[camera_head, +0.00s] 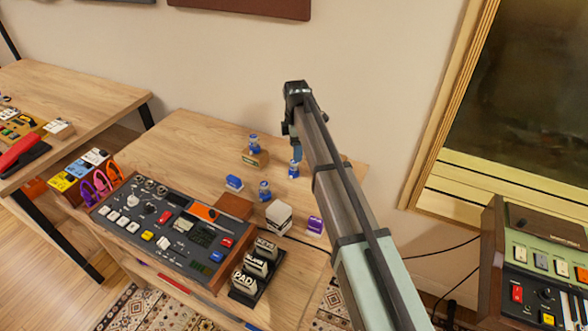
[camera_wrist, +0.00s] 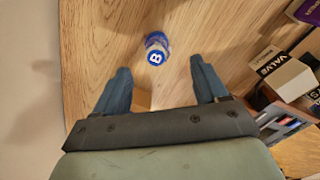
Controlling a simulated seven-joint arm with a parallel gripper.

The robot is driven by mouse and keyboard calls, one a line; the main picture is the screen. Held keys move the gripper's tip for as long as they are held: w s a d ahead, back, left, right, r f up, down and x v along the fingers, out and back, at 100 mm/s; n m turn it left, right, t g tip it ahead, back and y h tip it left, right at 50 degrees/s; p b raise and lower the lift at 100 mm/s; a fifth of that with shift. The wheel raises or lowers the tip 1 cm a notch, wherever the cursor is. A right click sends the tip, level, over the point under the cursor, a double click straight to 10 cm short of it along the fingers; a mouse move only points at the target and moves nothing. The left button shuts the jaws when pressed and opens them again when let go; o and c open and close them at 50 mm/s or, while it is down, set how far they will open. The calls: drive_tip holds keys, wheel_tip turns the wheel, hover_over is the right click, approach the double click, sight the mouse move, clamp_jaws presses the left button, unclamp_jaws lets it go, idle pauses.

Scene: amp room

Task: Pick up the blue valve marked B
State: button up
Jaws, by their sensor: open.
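The blue valve marked B (camera_wrist: 157,48) stands on the wooden table, its white letter B facing up in the wrist view. In the head view it appears to be the blue valve (camera_head: 294,168) nearest my gripper (camera_head: 290,128), though its letter is not legible there. In the wrist view my gripper (camera_wrist: 160,65) is open and empty, with its two blue fingers apart. The valve shows between and beyond the fingertips, not held. Two similar blue valves stand nearby, one behind on a wooden block (camera_head: 253,143) and one in front (camera_head: 264,190); their markings are unreadable.
A white box (camera_head: 278,213), a purple box (camera_head: 315,224) and a small blue item (camera_head: 234,183) sit nearby. A control console (camera_head: 165,222) fills the table's front left. A wall rises behind the table. Bare wood surrounds the valve.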

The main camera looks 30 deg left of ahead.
sight(295, 167)
wheel_tip(295, 167, down, 5)
drive_tip(key=shift+r, duration=0.15)
drive_tip(key=shift+w+a+f, duration=0.1)
drive_tip(key=shift+a+f, duration=0.05)
drive_tip(key=shift+f, duration=1.15)
drive_tip(key=shift+w+a+f, duration=0.1)
drive_tip(key=shift+a+f, duration=0.05)
drive_tip(key=shift+f, duration=1.15)
drive_tip(key=shift+c, duration=0.3)
drive_tip(key=c, duration=1.1)
